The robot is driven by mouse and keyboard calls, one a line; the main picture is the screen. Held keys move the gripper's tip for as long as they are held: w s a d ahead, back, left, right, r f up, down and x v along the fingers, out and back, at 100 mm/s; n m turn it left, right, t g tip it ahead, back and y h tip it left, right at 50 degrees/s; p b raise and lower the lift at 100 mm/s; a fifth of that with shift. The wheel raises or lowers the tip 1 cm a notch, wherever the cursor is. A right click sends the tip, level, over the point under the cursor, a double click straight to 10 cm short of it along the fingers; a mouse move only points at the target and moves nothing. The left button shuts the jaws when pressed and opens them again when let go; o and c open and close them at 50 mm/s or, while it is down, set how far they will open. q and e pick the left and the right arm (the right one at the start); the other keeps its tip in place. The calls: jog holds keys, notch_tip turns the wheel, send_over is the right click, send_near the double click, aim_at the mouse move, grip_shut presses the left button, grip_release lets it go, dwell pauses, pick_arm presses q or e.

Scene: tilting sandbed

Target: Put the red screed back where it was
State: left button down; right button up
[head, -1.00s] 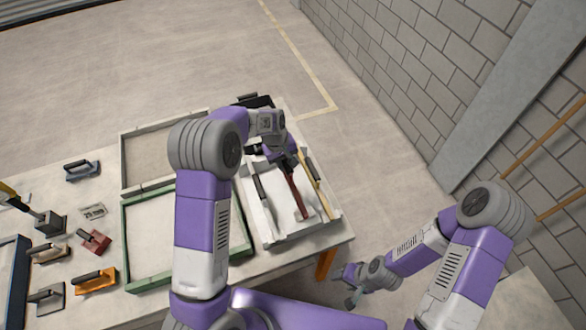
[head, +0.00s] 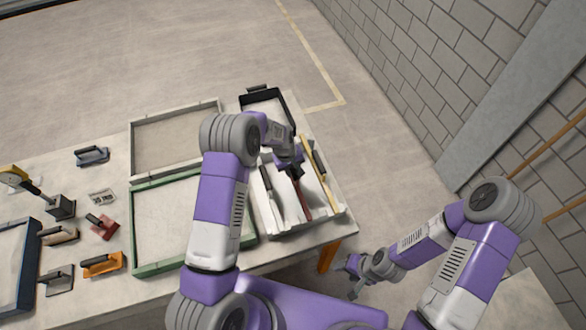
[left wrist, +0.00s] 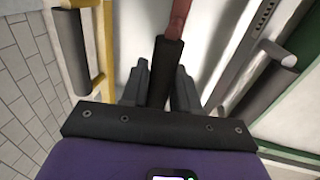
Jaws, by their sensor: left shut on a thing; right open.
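The red screed (head: 303,197) is a long narrow bar with a dark handle (left wrist: 164,68). My left gripper (head: 291,166) is shut on this handle; in the left wrist view the handle lies between its two fingers (left wrist: 160,88). The red bar is over the white tray (head: 262,233), between a pale screed with a dark handle (head: 273,196) and a yellow screed (head: 319,173). I cannot tell whether it touches the tray floor. My right gripper (head: 351,278) is open and empty, off the table's front right edge.
A green-framed sandbed (head: 152,268) lies left of the tray, with a grey-framed bed (head: 133,152) behind it. A black tray (head: 262,95) stands behind the white one. Several hand floats, including a red one (head: 103,228) and an orange one (head: 104,264), sit at left.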

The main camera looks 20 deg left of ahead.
pick_arm(q)
jog(key=shift+f+b, duration=0.45)
jog(key=shift+b, duration=0.1)
jog(key=c, duration=0.8)
grip_release()
jog(key=shift+c, duration=0.2)
jog(key=shift+r+p, duration=0.6)
jog(key=shift+p, duration=0.05)
jog(key=v, duration=1.2)
jog(key=shift+b, duration=0.4)
jog(key=shift+f, duration=0.15)
